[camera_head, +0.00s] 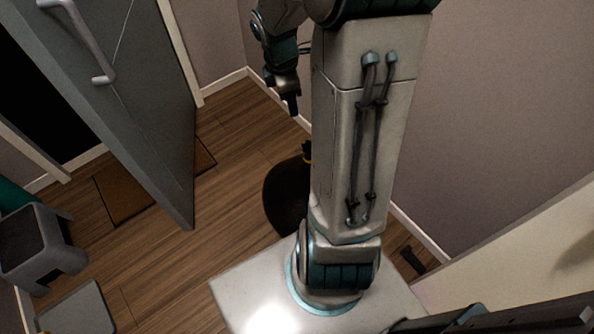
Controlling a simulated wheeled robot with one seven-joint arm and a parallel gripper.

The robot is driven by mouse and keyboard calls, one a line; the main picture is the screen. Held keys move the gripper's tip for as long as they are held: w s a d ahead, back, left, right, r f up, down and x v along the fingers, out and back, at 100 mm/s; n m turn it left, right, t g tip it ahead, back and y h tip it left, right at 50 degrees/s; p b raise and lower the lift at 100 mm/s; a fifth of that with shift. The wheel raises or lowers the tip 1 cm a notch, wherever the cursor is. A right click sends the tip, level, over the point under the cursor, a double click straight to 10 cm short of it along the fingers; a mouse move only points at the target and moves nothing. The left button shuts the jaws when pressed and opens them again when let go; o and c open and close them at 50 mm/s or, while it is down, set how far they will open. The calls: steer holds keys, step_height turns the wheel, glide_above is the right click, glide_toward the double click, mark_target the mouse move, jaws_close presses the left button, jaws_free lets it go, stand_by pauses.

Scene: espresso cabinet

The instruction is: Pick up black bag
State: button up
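The black bag (285,196) stands on the wooden floor near the middle of the view. It is round and dark, with a yellow tie at its gathered neck. My arm's column hides its right side. My gripper (293,106) hangs above and beyond the bag in the picture, near the wall's skirting, pointing down. It is apart from the bag. The fingers are small and dark, and I cannot tell whether they are open or shut.
A grey door (125,110) with a light handle stands open at the left. A brown doormat (122,190) lies by it. A grey step stool (40,245) stands at the lower left. Walls close off the back and right. The floor (225,185) between door and bag is clear.

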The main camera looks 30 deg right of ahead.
steer(key=w+d+f+n+b, duration=0.1)
steer(key=d+f+n+b, duration=0.2)
steer(key=f, duration=0.7)
steer(key=w+d+f+n+y+b, duration=0.1)
steer(key=d+f+n+b, duration=0.2)
steer(key=f, duration=0.8)
steer(key=w+d+f+n+b, duration=0.2)
steer(key=f+b, duration=0.4)
steer(key=f, duration=0.4)
steer(key=shift+d+f+n+y, duration=0.15)
steer(key=shift+d+n+y, duration=0.25)
steer(key=shift+d+n, duration=0.35)
steer(key=shift+f+b, duration=1.6)
steer(key=shift+f, duration=1.3)
steer(key=shift+c, duration=0.4)
jaws_close()
steer(key=shift+w+r, duration=0.1)
steer(key=shift+r, duration=0.05)
